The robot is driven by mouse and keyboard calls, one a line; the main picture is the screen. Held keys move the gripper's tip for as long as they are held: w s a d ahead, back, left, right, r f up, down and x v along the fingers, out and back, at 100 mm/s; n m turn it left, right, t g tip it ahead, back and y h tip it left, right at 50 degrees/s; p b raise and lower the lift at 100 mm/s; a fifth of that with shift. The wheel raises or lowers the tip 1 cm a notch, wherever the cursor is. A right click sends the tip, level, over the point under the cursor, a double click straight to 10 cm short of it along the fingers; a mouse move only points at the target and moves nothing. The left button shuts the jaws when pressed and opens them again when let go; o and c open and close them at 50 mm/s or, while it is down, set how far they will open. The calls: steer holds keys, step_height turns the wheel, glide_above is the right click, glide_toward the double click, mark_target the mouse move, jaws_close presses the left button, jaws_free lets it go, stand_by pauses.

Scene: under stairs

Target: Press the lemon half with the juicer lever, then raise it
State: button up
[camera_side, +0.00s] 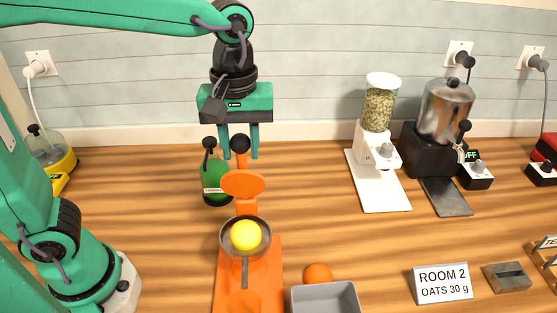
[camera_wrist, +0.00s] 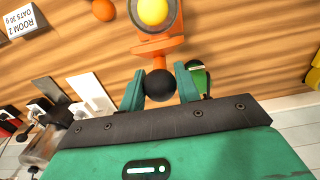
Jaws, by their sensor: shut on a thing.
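The orange juicer (camera_side: 262,275) stands at the front centre of the wooden table, with its lever (camera_side: 243,184) raised. A yellow lemon half (camera_side: 245,235) sits in the juicer's round bowl (camera_side: 226,245); it also shows at the top of the wrist view (camera_wrist: 152,11). My gripper (camera_side: 240,145) is behind the bowl, at the lever's black ball knob (camera_side: 240,143). In the wrist view the green fingers (camera_wrist: 160,88) stand on either side of the knob (camera_wrist: 160,85) and are shut on it. The orange press head is apart from the lemon half.
A green bottle-like object (camera_side: 216,180) stands just left of the lever. A grey tray (camera_side: 326,300) and an orange ball-shaped thing (camera_side: 318,274) are right of the juicer. The oat dispenser (camera_side: 378,130) and a metal-hopper machine (camera_side: 444,115) stand back right.

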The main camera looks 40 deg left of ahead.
steer(key=shift+s+d, duration=0.6)
jaws_close()
steer(key=shift+d, duration=0.1)
steer(key=shift+s+d+f, duration=0.3)
steer(key=shift+s+d, duration=0.35)
steer(key=shift+s, duration=0.05)
steer(key=shift+s+d+f, duration=0.3)
steer(key=shift+s+d, duration=0.35)
steer(key=shift+s+f, duration=0.1)
steer(key=shift+s+d+f, duration=1.05)
steer(key=shift+s+d, duration=0.05)
steer(key=shift+d, duration=0.1)
steer(key=shift+s+f, duration=0.1)
